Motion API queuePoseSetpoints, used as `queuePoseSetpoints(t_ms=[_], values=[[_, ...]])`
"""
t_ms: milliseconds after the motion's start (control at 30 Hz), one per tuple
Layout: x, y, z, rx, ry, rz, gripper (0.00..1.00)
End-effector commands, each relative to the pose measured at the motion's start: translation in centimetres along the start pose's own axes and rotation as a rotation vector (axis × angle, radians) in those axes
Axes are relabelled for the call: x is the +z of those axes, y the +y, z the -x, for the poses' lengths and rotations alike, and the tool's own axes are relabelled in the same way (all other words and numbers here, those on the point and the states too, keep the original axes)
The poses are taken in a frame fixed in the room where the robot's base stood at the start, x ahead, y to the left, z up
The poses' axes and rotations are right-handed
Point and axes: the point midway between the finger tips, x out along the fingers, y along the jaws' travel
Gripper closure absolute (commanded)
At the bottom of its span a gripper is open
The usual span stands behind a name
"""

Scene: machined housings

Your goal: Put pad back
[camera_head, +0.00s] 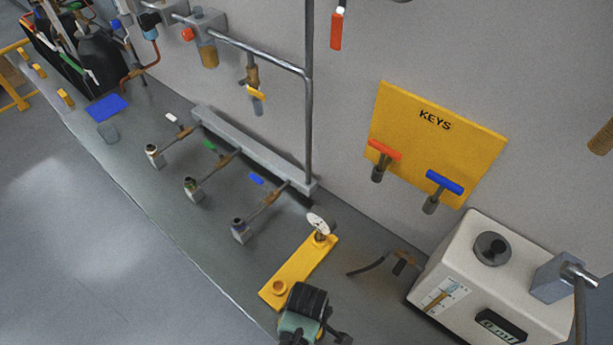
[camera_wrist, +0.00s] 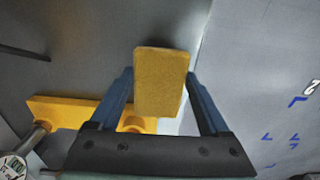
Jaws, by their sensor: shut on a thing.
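A yellow-brown rectangular pad (camera_wrist: 163,82) is between the two blue fingers of my gripper (camera_wrist: 160,78) in the wrist view. The gripper is shut on it. The pad points away from the camera and its far end is free. In the head view, my gripper's dark end (camera_head: 306,303) is at the bottom centre, beside the near end of a yellow plate (camera_head: 300,267). The pad cannot be made out there. The yellow plate, with a round socket at its near end and a dial gauge at its far end, also shows in the wrist view (camera_wrist: 70,111).
A blue mat (camera_head: 106,108) lies on the grey bench at the far left. Several small yellow blocks (camera_head: 65,97) sit along the left edge. Three valve pipes run from a grey manifold (camera_head: 255,148). A white instrument box (camera_head: 480,270) stands right.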

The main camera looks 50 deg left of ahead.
Motion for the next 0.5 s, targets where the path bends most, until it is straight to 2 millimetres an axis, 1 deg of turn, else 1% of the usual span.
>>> queuePoseSetpoints(t_ms=[200,267,367,500], values=[[0.0,0.0,-2.8,-0.002,-0.001,0.001,0.65],[0.0,0.0,-3.4,-0.002,0.000,0.001,0.65],[0.0,0.0,-3.9,-0.001,0.000,0.001,0.65],[0.0,0.0,-3.9,0.001,0.001,0.001,0.65]])
